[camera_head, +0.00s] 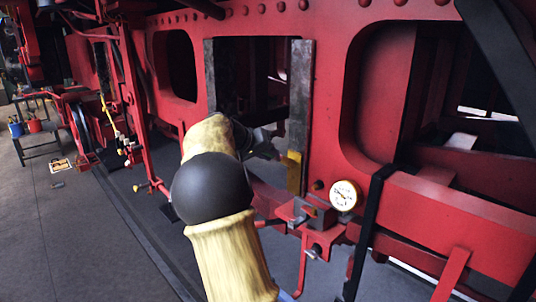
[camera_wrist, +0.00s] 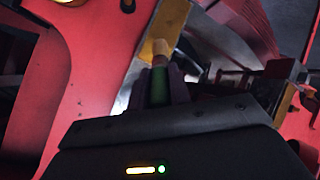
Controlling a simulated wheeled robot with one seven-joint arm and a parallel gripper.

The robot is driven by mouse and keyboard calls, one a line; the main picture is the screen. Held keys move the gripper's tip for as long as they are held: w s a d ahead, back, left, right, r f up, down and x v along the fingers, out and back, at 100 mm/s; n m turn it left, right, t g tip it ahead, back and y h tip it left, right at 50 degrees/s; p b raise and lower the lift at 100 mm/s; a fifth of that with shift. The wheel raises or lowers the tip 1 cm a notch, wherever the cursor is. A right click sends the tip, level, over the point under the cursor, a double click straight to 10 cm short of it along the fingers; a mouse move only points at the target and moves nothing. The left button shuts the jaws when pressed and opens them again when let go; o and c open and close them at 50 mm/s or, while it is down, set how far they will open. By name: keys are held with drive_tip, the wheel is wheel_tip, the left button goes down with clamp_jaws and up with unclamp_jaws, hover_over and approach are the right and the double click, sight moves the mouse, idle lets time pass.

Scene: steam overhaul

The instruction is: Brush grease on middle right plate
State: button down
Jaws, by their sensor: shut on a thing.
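The right upright plate (camera_head: 300,95) is a dark grey strip on the red frame in the head view. Its lower end carries a yellow patch (camera_head: 293,172), which also shows at the top of the wrist view (camera_wrist: 172,20). My gripper (camera_head: 268,146) is in front of the frame, just left of this patch and partly hidden by my arm. In the wrist view it is shut on a brush (camera_wrist: 158,88) with a green handle. The brush's pale tip is at the patch's edge; whether it touches I cannot tell. A left grey plate (camera_head: 210,70) stands across the opening.
A round gauge (camera_head: 344,195) and a red bracket with a clamp (camera_head: 312,215) sit below right of the plate. A black strap (camera_head: 368,230) hangs further right. A small table with pots (camera_head: 34,124) stands far left.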

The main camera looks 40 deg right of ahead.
drive_tip(key=shift+f+b, duration=1.9)
drive_tip(key=shift+f, duration=0.05)
drive_tip(key=shift+f+b, duration=1.9)
drive_tip(key=shift+f, duration=0.05)
wheel_tip(320, 180, down, 4)
drive_tip(key=b, duration=0.3)
drive_tip(key=shift+b, duration=0.4)
drive_tip(key=shift+a, duration=0.1)
